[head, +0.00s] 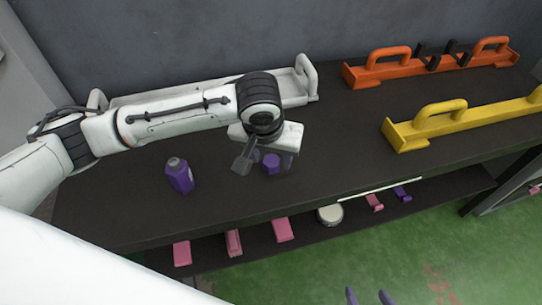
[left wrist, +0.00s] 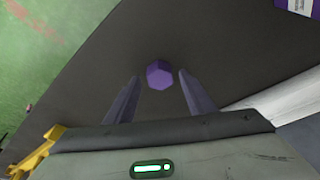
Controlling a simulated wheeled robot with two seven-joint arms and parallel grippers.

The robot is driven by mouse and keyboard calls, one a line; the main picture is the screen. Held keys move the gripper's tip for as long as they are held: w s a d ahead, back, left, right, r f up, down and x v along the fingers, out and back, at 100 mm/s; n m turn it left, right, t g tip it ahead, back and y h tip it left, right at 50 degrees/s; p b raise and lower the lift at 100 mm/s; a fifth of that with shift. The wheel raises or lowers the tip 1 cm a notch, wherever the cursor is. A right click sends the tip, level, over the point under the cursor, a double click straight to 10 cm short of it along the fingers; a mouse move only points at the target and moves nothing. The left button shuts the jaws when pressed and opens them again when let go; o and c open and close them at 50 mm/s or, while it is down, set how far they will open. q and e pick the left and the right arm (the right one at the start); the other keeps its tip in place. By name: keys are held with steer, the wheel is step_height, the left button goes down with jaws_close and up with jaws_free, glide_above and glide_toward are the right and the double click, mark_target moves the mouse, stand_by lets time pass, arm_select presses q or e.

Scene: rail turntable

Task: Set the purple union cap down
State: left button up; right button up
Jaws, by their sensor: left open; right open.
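The purple union cap (head: 271,162) is a small faceted piece on the dark tabletop, below my left gripper (head: 265,168). In the left wrist view the cap (left wrist: 159,74) shows between the two fingertips of the left gripper (left wrist: 158,76), with a visible gap on each side. The left gripper is open and holds nothing. Whether the cap's underside rests fully flat is hidden. My right gripper (head: 368,296) shows only as two purple fingertips at the bottom edge of the head view, apart and empty, over the green floor.
A purple bottle-like piece (head: 180,176) with a grey top stands left of the cap. A white handled rail (head: 296,88) lies behind my arm. Orange (head: 425,67) and yellow (head: 465,120) rails lie to the right. A lower shelf (head: 300,232) holds pink pieces and a round white disc (head: 330,214).

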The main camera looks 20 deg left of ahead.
arm_select(q)
steer(key=p+v, duration=0.2)
steer(key=v, duration=1)
